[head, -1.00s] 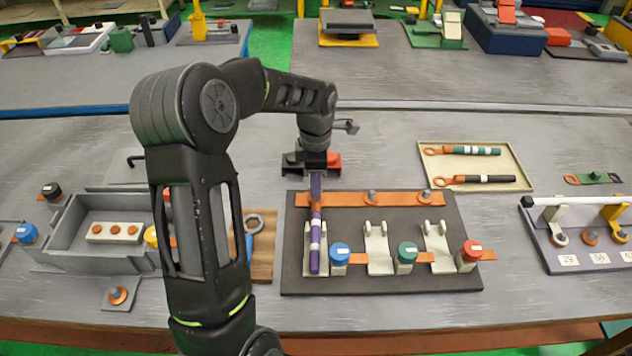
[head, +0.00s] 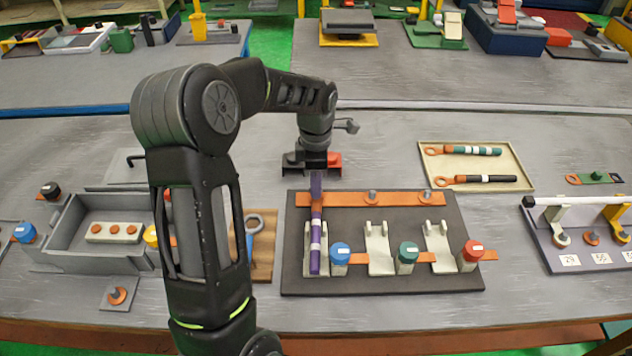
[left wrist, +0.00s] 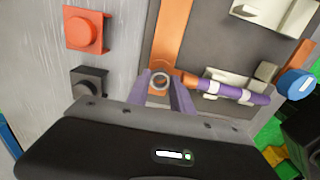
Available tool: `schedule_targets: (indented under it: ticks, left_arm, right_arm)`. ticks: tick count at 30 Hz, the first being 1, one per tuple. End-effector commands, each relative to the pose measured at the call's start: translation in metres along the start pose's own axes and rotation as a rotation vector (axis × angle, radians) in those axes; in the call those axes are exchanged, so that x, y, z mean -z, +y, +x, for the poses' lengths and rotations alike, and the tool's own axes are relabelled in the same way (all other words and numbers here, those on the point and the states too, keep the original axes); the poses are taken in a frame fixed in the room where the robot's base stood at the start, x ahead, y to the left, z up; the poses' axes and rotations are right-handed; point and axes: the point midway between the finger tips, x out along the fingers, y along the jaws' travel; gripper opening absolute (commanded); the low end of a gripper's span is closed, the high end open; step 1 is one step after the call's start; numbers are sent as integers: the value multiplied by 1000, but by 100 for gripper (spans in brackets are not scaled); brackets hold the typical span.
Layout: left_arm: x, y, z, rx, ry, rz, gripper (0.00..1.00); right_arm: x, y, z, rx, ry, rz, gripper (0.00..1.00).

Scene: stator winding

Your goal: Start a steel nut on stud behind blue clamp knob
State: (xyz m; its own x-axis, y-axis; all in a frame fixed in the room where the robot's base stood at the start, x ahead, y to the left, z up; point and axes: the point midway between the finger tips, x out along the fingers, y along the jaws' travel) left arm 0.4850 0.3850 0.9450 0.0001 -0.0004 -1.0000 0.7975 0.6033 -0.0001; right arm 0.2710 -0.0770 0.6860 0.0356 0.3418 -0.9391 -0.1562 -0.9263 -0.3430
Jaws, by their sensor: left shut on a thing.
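My left gripper (head: 316,190) points down at the left end of the orange bar (head: 345,199) on the dark board. In the left wrist view its fingers (left wrist: 160,88) are closed around a small grey ring-shaped steel nut (left wrist: 159,82), over the orange lug at the end of the purple rod (left wrist: 232,91). The stud under the nut is hidden, so I cannot tell whether the nut is on it. In the head view the purple rod (head: 315,245) lies in a pale cradle beside the blue clamp knob (head: 340,252). My right gripper is not in view.
A tray (head: 520,172) with two rods lies at the back right. A grey bin (head: 75,232) stands left.

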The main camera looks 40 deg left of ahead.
Motion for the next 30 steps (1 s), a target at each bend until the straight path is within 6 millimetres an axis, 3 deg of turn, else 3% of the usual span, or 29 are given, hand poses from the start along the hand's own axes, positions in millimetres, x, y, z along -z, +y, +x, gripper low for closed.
schedule_targets:
  ticks: [30]
  left_arm:
    - [0, 0, 7, 0, 0, 0, 0]
  right_arm:
    - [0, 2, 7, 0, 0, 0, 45]
